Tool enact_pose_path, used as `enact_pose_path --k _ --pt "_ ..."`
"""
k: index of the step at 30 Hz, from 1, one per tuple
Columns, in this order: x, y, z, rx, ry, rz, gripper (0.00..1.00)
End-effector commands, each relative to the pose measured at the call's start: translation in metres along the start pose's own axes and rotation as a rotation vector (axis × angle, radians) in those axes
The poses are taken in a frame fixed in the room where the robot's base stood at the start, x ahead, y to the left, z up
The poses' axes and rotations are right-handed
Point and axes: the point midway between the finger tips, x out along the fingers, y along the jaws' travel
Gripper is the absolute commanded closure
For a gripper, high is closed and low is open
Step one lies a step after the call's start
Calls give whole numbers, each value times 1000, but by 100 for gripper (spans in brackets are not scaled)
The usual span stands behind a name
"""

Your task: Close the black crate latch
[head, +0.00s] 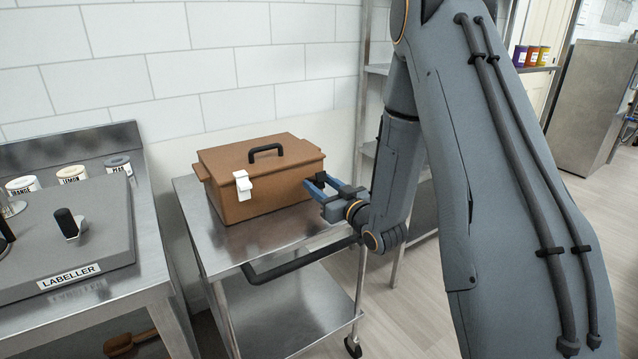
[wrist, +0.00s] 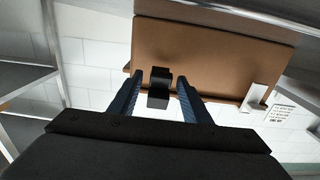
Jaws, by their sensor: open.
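The brown crate (head: 262,180) stands on a steel cart with its lid down. The black latch (wrist: 159,88) is on the crate's side that faces my gripper; part of it sticks out past the lid edge in the wrist view. My gripper (head: 318,184) is open at that side of the crate. In the wrist view, its two blue fingers (wrist: 158,79) lie either side of the black latch, with gaps visible. I cannot tell how far the latch is from the fingertips in depth. In the head view my gripper mostly hides the latch.
A white latch (head: 243,186) is on the crate's front, also at right in the wrist view (wrist: 257,97). A black handle (head: 266,151) tops the lid. The cart (head: 205,243) has a black push bar (head: 300,262) below my gripper. A labeller bench (head: 70,240) stands left.

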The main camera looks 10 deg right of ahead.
Motion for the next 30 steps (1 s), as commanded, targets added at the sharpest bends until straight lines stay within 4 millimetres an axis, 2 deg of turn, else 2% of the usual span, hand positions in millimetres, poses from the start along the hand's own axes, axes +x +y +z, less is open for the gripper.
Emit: enact_pose_path --k 3,11,14,19,26,30 --pt "7 0 0 0 -1 0 56" --pt "8 0 0 0 -1 0 56" --pt "8 0 0 0 -1 0 70" --pt "8 0 0 0 -1 0 98" --pt "8 1 0 0 -4 2 100" --pt "5 9 -3 0 -24 13 100"
